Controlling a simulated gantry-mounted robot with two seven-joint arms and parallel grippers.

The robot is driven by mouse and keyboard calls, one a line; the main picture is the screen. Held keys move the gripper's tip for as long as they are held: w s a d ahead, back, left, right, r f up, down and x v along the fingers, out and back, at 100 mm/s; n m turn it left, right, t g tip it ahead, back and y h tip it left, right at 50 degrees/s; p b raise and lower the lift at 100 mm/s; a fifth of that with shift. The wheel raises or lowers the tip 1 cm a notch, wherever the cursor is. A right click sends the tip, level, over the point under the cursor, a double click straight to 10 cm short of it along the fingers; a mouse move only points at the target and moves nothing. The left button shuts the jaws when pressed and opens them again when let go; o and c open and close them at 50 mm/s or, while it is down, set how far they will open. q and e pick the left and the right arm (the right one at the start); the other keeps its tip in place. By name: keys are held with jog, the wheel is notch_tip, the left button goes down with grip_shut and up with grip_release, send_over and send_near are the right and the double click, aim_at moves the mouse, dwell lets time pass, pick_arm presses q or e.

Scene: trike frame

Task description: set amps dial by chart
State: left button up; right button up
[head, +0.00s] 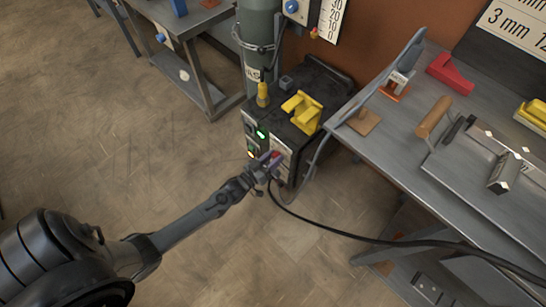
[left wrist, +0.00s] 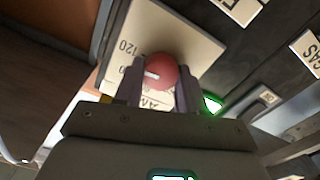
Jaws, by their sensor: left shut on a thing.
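The amps dial is a round red knob (left wrist: 163,72) with a white pointer mark, on a pale plate (left wrist: 150,30) where 120 can be read. The pointer aims left in the left wrist view; the number it meets is hard to read. My left gripper (head: 274,162) has a finger on each side of the knob and is shut on it, at the front of the dark welding machine (head: 312,78). The knob shows only as a bit of red in the head view. A white chart (head: 520,22) reading 3 mm is cut off at the top right. My right gripper is out of view.
A green light (head: 261,134) glows near the dial. A yellow item (head: 303,112) sits on the machine. A grey gas cylinder (head: 262,22) stands behind it. A black cable (head: 370,239) runs right, below the workbench (head: 398,138) with tools. The floor at left is clear.

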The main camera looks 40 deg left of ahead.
pick_arm(q)
jog(key=n+p, duration=0.2)
jog(key=n, duration=0.1)
jog(key=n+p, duration=0.1)
jog(key=n, duration=0.4)
jog(key=shift+p, duration=0.4)
jog(key=n+p, duration=0.1)
jog(key=n, duration=0.3)
jog(key=shift+a+f, duration=0.1)
jog(key=shift+n+p, duration=0.4)
jog(key=shift+n, duration=1.7)
jog(key=o, duration=1.1)
jog(key=shift+c, duration=0.2)
jog(key=shift+f, duration=0.1)
jog(key=shift+s, duration=0.15)
